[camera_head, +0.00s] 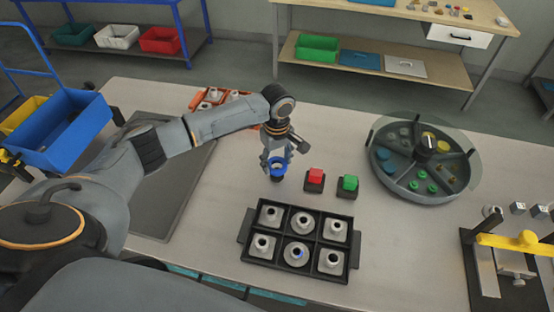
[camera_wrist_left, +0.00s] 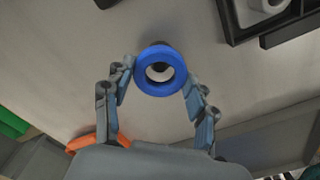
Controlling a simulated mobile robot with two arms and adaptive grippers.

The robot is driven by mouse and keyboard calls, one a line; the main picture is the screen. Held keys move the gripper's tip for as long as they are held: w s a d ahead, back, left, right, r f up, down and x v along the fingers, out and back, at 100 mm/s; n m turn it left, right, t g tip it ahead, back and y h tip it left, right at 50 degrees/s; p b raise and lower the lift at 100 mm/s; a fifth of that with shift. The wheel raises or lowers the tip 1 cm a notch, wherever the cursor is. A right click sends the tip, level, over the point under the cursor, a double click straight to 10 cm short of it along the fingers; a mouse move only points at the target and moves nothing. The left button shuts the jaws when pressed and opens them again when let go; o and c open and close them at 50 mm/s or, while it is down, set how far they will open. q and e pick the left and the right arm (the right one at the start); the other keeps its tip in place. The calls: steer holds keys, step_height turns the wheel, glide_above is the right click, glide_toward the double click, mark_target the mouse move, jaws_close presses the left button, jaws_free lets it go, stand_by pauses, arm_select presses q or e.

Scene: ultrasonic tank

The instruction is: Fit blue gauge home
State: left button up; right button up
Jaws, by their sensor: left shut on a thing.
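My left gripper (camera_head: 277,160) is shut on the blue gauge (camera_head: 278,167), a blue ring with a dark part below it, and holds it over the table left of the red button. In the left wrist view the blue gauge (camera_wrist_left: 160,72) sits between the two fingertips (camera_wrist_left: 160,76), its round opening facing the camera. A black tray (camera_head: 245,249) with several compartments stands below and right of the gripper. It holds several pale metal fittings; the front middle one (camera_head: 297,253) is round and shows a small blue spot. My right gripper is not in view.
A red button (camera_head: 315,177) and a green button (camera_head: 348,184) stand behind the tray. A round divided tank (camera_head: 420,190) is at the right. A yellow-handled fixture (camera_head: 515,241) is at the right edge. An orange tray (camera_head: 197,101) lies behind my left arm.

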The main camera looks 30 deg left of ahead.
arm_select(q)
steer(key=shift+f, duration=1.45)
stand_by(0.8)
stand_by(0.7)
steer(key=shift+f+p, duration=0.15)
steer(key=shift+p, duration=1.15)
stand_by(3.8)
